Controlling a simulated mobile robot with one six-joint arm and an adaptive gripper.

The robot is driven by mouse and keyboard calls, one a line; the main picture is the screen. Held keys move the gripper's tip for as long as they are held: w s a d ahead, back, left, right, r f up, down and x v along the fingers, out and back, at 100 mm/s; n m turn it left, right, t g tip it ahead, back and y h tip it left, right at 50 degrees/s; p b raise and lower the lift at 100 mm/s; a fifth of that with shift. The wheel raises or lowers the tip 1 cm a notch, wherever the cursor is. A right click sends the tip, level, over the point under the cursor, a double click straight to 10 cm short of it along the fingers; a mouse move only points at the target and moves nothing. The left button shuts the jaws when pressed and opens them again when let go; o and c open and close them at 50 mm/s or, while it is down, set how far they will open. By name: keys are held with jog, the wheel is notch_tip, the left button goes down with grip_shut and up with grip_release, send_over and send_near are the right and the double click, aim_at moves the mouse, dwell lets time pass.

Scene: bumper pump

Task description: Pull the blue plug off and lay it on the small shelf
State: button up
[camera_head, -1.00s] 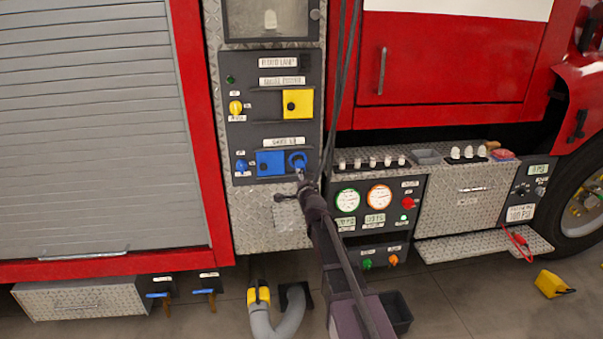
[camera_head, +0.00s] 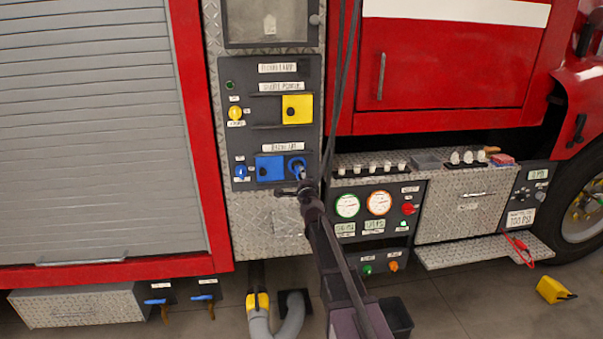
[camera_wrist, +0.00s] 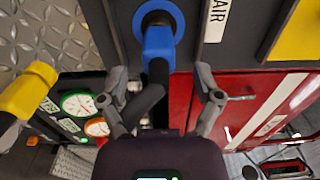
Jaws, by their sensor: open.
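The blue plug (camera_head: 298,168) sits in the round blue socket on the dark side panel, right of a blue square cover. In the wrist view the plug (camera_wrist: 158,46) points toward me, and a black cable bends down from it. My gripper (camera_head: 303,188) is just below and in front of the plug. In the wrist view my gripper (camera_wrist: 164,92) is open, its fingers on either side of the cable, short of the plug's body. A narrow dark ledge (camera_head: 265,185) runs under the blue cover. A diamond-plate shelf (camera_head: 485,250) juts out at lower right; I cannot tell which is the small shelf.
A yellow cover (camera_head: 297,109) is above on the same panel. A gauge panel (camera_head: 375,205) stands to the right. Dark hoses (camera_head: 346,80) hang above my arm.

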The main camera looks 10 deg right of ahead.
aim_at(298, 166)
jog(key=w, duration=0.7)
jog(key=shift+w, duration=0.15)
jog(key=shift+w+r, duration=0.1)
jog(key=shift+w, duration=0.15)
jog(key=shift+w+r, duration=0.15)
jog(key=shift+w, duration=0.25)
dwell(0.6)
jog(key=shift+c, duration=0.3)
grip_shut()
dwell(0.4)
jog(key=shift+s+f, duration=0.2)
jog(key=shift+s, duration=0.2)
jog(key=shift+s+f, duration=0.25)
jog(key=shift+s, duration=2.75)
